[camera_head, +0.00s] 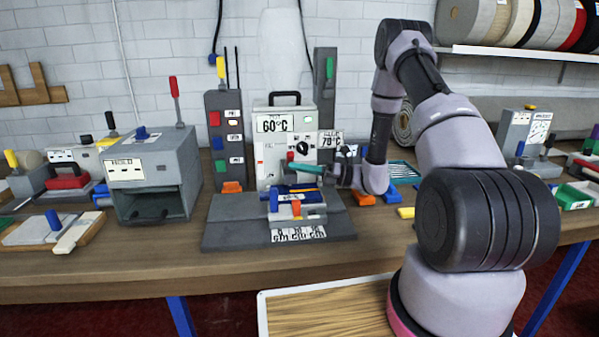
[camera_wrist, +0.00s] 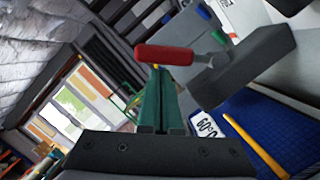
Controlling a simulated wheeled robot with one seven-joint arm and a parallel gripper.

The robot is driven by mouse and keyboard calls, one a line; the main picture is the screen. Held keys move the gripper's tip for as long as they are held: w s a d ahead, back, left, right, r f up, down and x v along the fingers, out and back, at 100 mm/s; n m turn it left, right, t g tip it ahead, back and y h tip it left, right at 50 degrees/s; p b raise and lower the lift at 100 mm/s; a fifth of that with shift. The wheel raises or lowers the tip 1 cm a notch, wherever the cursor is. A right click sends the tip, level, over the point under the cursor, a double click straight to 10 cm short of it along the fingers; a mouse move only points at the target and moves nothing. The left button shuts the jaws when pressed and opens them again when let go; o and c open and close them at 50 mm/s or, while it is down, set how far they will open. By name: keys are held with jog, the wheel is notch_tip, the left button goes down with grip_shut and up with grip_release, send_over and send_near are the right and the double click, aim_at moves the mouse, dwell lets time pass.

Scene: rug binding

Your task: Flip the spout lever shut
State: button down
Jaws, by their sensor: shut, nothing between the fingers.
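The spout lever has a red handle (camera_wrist: 163,55) on a short grey stem, joined to a dark grey spout block (camera_wrist: 243,66) in the wrist view. In the head view a small red tip (camera_head: 290,156) shows on the front of the white dispenser (camera_head: 271,167) labelled 60°C. My gripper (camera_wrist: 157,72) has green fingers pressed together with nothing between them. Its tips lie at or just beneath the red handle; I cannot tell whether they touch it. In the head view my gripper (camera_head: 292,167) reaches in from the right in front of the dispenser.
A grey base (camera_head: 230,236) with blue and orange parts lies below my gripper. A dark upright panel (camera_head: 224,130) with coloured blocks stands left of the dispenser, and a grey open-fronted box (camera_head: 182,160) stands farther left. A wood-floored tray (camera_head: 325,310) sits low in front.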

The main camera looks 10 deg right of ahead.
jog(key=shift+w+r+m, duration=0.2)
jog(key=shift+r+m, duration=0.2)
jog(key=shift+m, duration=0.4)
jog(key=w+r+m, duration=0.1)
jog(key=m, duration=0.1)
jog(key=w+r+m+h, duration=0.1)
jog(key=m, duration=0.1)
jog(key=w+r+m+h, duration=0.1)
jog(key=m, duration=0.2)
jog(key=shift+r+t, duration=0.1)
jog(key=shift+t, duration=0.3)
jog(key=shift+w+r, duration=0.15)
jog(key=shift+w, duration=0.2)
jog(key=shift+d, duration=0.1)
dwell(0.4)
